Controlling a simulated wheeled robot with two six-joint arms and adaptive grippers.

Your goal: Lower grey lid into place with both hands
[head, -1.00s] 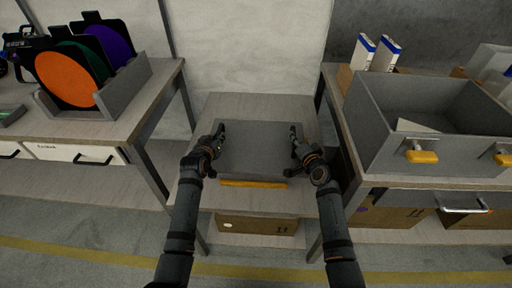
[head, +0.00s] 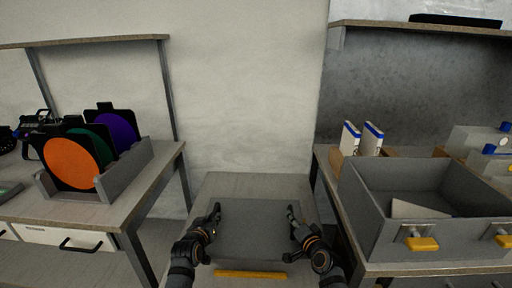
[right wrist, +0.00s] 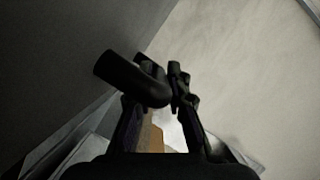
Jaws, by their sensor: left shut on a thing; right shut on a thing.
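The grey lid (head: 256,230) is a flat grey panel in front of me, over the small low table between the two benches. A yellow strip (head: 250,274) shows along its near side. My left gripper (head: 216,211) is shut on the lid's left edge. My right gripper (head: 292,213) is shut at its right edge. In the right wrist view, the right gripper's dark fingers (right wrist: 158,95) are close together beside a large grey surface; the exact contact is hard to see. I cannot tell whether the lid touches the table.
On the right bench stands an open grey case (head: 371,218) with yellow latches and a pale item inside. White-and-blue boxes (head: 371,139) stand behind it. On the left bench, a grey rack (head: 126,171) holds orange, green and purple discs. The small table's back strip (head: 250,184) is clear.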

